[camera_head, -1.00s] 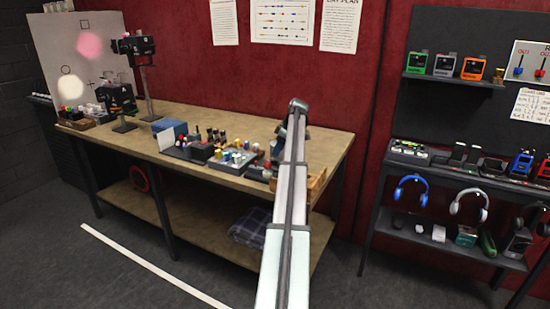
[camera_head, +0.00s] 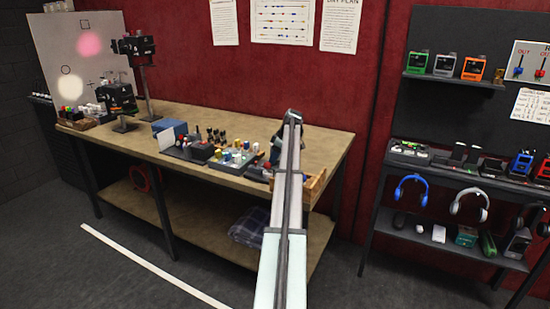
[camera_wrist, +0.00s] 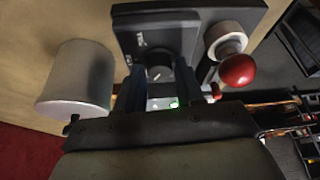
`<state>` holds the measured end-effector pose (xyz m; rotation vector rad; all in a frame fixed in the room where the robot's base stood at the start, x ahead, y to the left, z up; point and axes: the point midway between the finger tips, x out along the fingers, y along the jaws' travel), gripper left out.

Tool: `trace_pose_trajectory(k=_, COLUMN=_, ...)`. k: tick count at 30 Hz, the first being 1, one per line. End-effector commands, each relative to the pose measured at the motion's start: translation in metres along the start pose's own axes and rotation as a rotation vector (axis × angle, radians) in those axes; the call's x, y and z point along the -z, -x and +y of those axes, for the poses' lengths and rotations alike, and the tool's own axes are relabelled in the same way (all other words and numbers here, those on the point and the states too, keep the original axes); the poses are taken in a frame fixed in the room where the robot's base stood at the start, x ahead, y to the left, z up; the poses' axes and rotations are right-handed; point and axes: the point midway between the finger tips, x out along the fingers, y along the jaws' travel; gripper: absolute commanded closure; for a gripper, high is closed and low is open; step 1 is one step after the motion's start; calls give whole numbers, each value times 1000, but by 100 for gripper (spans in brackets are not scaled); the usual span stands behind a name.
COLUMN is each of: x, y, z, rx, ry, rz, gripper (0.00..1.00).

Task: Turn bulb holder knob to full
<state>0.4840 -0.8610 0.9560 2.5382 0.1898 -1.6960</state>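A dark box with a round black knob (camera_wrist: 160,63) fills the upper middle of the wrist view. The knob has a pale pointer mark, and the small lettering beside it is too blurred to read. My gripper (camera_wrist: 160,76) has its two blue fingers apart, one on each side of the knob. I cannot tell whether they touch it. In the head view my arm reaches down to the right part of the bench, and it hides the box and most of my gripper.
A red ball (camera_wrist: 237,70) on a pale mount stands right of the knob. A white cylinder (camera_wrist: 76,84) stands left of it. A small green light (camera_wrist: 173,104) shows below. The wooden bench (camera_head: 240,115) also bears several small parts and a lamp stand (camera_head: 146,88).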

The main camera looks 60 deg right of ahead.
Motion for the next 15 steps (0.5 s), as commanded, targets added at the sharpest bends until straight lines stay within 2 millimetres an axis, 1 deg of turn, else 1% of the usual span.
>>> trace_pose_trajectory(k=1, x=0, y=0, z=0, rx=0, ry=0, rz=0, gripper=68)
trace_pose_trajectory(k=9, x=0, y=0, z=0, rx=0, ry=0, rz=0, gripper=94)
trace_pose_trajectory(k=11, x=0, y=0, z=0, rx=0, ry=0, rz=0, gripper=99)
trace_pose_trajectory(k=15, x=0, y=0, z=0, rx=-2, ry=-5, rz=0, gripper=99)
